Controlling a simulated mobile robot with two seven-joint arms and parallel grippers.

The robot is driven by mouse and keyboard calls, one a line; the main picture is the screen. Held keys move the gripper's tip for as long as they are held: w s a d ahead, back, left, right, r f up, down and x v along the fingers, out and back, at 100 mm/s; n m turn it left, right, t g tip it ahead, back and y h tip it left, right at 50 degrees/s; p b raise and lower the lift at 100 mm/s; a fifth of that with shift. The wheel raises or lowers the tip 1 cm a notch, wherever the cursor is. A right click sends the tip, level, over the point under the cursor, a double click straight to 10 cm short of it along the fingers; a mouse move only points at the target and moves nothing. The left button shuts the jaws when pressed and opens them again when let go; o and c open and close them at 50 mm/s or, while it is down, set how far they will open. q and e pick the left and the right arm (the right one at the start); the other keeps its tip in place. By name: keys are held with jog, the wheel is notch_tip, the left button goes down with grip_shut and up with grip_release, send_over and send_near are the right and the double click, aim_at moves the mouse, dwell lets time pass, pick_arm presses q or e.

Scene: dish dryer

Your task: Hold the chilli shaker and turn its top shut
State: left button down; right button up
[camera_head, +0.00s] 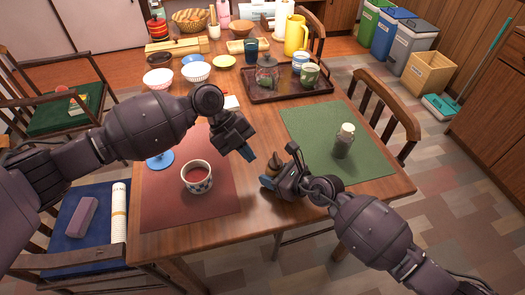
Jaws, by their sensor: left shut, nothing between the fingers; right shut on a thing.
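A small brown bottle with a darker pointed top (274,162), which looks like the chilli shaker, stands roughly upright near the table's front edge, between the two mats. My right gripper (276,175) is shut on it and hides part of its body. I cannot tell whether its top is open or shut, or whether its base touches the table. My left gripper (247,155) is shut and empty, just left of the bottle and apart from it.
A bowl of red soup (197,176) stands on the red mat (165,205). Behind is a dark tray (262,97) with a glass pot (267,74) and cups. White bowls (196,71) stand at back left.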

pick_arm(q)
jog(key=v, duration=0.8)
jog(key=shift+w+r, duration=0.3)
jog(key=c, duration=1.7)
grip_release()
jog(key=shift+a+r, duration=0.1)
jog(key=shift+o, duration=1.1)
jog(key=shift+a, duration=0.35)
jog(key=o, duration=0.7)
jog(key=shift+n+t+y, duration=0.3)
jog(key=shift+t+y, duration=0.1)
jog(key=shift+y, duration=0.2)
jog(key=s+a+f, duration=0.2)
jog(key=shift+s+f, duration=0.15)
jog(key=shift+s, duration=0.25)
jog(key=shift+o, duration=1.3)
jog(key=shift+s+d+f+n+t, duration=0.2)
jog(key=shift+s+n+t, duration=0.1)
jog(key=shift+n, duration=0.2)
jog(key=n+t+h, duration=0.3)
jog(key=n+t, duration=0.1)
jog(key=n, duration=1)
send_near(275, 159)
jog(key=x, duration=0.9)
jog(key=shift+d+f, duration=0.1)
jog(key=shift+d, duration=0.2)
